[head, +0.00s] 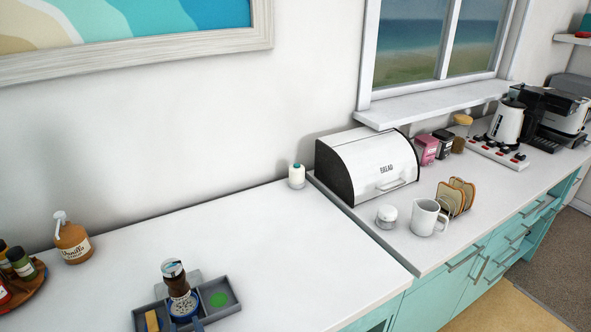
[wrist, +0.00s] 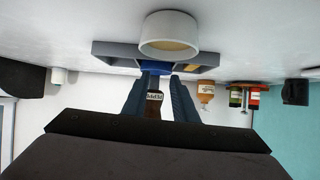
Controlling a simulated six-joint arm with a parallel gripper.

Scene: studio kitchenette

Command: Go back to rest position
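My gripper (wrist: 160,98) shows in the wrist view as two dark blue fingers. They stand apart with a clear gap and nothing is held between them. The wrist view is upside down, with the counter at the top. A dark brown jar (wrist: 155,97) with a label shows in the gap, farther off. In the head view the jar (head: 177,281) stands at the blue round piece (head: 184,307) in the grey tray (head: 222,313).
A white round container (wrist: 168,32) is near the tray in the wrist view. A vanilla bottle (head: 73,240) and several spice jars (head: 21,263) stand at the left. The bread bin (head: 368,166), mug (head: 426,217) and toast rack (head: 455,197) are at the right. The counter between is clear.

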